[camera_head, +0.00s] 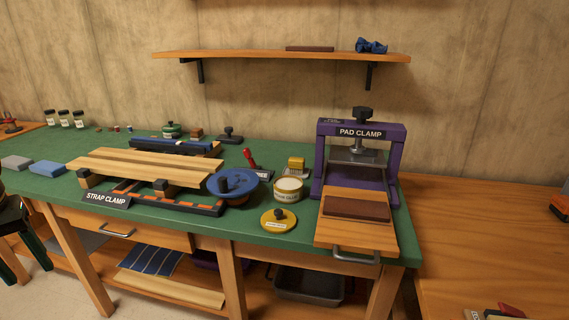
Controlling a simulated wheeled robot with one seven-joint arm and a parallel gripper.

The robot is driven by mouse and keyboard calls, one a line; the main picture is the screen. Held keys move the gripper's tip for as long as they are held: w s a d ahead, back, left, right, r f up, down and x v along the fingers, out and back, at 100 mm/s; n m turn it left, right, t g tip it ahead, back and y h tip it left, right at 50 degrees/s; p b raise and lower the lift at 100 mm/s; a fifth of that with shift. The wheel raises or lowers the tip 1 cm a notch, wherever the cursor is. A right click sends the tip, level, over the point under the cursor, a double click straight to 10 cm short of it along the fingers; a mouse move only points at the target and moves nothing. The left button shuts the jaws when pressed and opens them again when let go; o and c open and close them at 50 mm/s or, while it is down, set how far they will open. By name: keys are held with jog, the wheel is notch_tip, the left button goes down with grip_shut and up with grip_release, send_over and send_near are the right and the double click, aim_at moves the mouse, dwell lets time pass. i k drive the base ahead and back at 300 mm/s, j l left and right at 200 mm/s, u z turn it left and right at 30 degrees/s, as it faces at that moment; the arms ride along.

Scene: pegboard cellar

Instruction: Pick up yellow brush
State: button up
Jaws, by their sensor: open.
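A small yellow block-shaped thing (296,162) with a paler lower part stands on the green bench top, just behind an open round can (289,189). It may be the yellow brush, but it is too small to be sure. The can partly hides its front. A round yellow lid-like disc (271,224) with a black knob and a pale label lies in front of the can. My gripper is not in this view.
The purple pad clamp (390,168) stands close on the right. A blue round pan-like thing (233,182), a red-handled tool (249,158) and the strap clamp (106,198) with boards lie to the left. A shelf (280,56) hangs above.

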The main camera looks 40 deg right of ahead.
aim_at(296, 165)
jog(key=i+l+z, duration=0.2)
jog(key=i+z, duration=0.5)
jog(key=i+l+z, duration=0.2)
jog(key=i+l, duration=0.05)
